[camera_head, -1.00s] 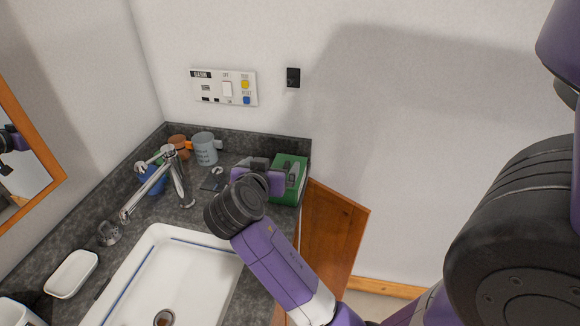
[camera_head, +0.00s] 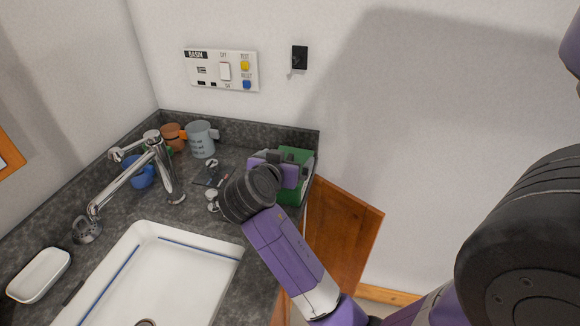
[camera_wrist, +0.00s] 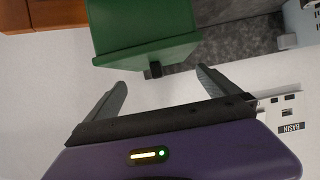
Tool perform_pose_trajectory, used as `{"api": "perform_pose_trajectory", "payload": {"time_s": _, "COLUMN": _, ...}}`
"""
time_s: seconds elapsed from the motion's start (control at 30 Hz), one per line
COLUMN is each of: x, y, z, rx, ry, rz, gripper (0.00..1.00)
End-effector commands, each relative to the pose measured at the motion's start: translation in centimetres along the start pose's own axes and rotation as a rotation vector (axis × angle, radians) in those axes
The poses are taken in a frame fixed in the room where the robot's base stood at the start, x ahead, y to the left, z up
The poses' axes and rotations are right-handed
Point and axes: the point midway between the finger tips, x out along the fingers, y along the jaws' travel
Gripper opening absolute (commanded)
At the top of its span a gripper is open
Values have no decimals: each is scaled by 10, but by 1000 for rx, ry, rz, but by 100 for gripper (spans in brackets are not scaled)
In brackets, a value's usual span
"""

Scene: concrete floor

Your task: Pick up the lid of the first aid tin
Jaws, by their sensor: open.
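The green first aid tin (camera_head: 297,157) stands at the right back corner of the dark counter in the head view, partly hidden behind my gripper and wrist. In the wrist view the green tin (camera_wrist: 142,25) is at the top, with a rim along its near edge that looks like the lid (camera_wrist: 148,49) and a small dark catch (camera_wrist: 154,70) below it. My gripper (camera_wrist: 160,78) is open, with its two fingers apart and nothing between them. The fingertips point at the tin's catch side and appear short of it.
A white basin (camera_head: 131,236) with a chrome tap (camera_head: 157,165) fills the counter's left part. A grey mug (camera_head: 202,139), a brown cup (camera_head: 173,136) and a blue cup (camera_head: 139,174) stand behind. A wall panel (camera_head: 222,70) is above, and a wooden cabinet door (camera_head: 343,225) stands right.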

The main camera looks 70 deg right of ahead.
Motion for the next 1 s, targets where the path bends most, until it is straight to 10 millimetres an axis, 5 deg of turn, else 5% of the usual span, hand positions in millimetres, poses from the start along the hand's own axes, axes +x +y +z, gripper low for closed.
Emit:
{"api": "perform_pose_trajectory", "payload": {"time_s": 0.4, "x": 51, "y": 2, "z": 2, "rx": 0, "ry": 0, "rz": 1, "gripper": 100}}
{"api": "perform_pose_trajectory", "payload": {"time_s": 0.7, "x": 57, "y": 1, "z": 4, "rx": 0, "ry": 0, "rz": -1, "gripper": 100}}
{"api": "perform_pose_trajectory", "payload": {"time_s": 0.97, "x": 57, "y": 1, "z": 4, "rx": 0, "ry": 0, "rz": -1, "gripper": 53}}
{"api": "perform_pose_trajectory", "payload": {"time_s": 1.0, "x": 56, "y": 1, "z": 3, "rx": 0, "ry": 0, "rz": -1, "gripper": 53}}
